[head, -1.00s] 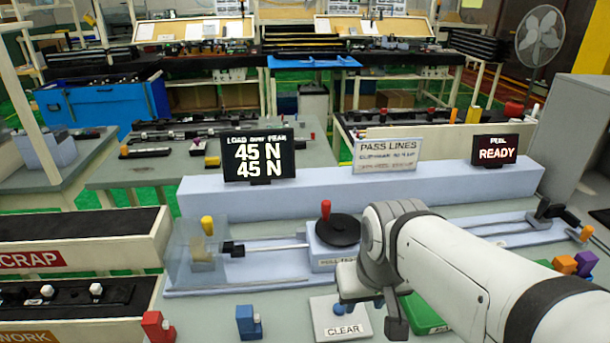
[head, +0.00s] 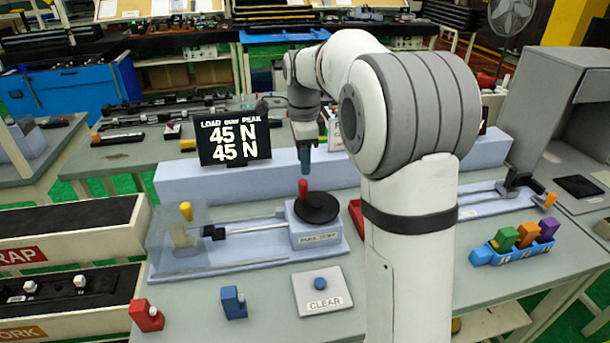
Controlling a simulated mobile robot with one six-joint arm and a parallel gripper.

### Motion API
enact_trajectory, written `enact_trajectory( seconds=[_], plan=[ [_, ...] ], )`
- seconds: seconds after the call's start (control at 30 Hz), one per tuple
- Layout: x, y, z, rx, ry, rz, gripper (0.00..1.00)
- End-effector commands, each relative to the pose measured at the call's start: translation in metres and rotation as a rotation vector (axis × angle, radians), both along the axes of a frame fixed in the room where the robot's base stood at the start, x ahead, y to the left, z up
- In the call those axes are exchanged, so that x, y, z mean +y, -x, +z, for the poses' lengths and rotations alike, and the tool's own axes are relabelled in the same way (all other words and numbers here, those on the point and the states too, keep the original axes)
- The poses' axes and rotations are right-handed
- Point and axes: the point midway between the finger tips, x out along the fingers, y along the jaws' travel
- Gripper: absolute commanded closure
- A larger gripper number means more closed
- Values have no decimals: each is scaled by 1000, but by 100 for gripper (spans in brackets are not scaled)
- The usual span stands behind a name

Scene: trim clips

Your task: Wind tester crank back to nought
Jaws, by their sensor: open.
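The tester (head: 318,238) stands on the bench, with a black round crank wheel (head: 318,209) on top and an upright red knob (head: 303,188) at the wheel's left side. My gripper (head: 306,174) points down just above the red knob, apparently apart from it. It is open, though the gap between its fingers is hard to make out. The display (head: 233,133) reads 45 N for load and 45 N for peak. A rod runs left from the tester to a black fitting by a clear guard (head: 172,245) with a yellow handle (head: 186,211).
The CLEAR button plate (head: 322,291) lies in front of the tester. A blue block (head: 233,303) and a red block (head: 146,315) stand to its left. A blue holder (head: 515,250) with coloured pieces is at right. My arm hides the bench's middle right.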

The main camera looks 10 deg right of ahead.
Motion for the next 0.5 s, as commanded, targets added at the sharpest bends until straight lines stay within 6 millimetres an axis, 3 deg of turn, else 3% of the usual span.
enact_trajectory(
  seconds=[0.17, 0.5],
  plan=[
    [0, -6, -14, 8, -1, -41, 57],
    [1, -5, -65, 7, 0, -37, 57]
  ],
)
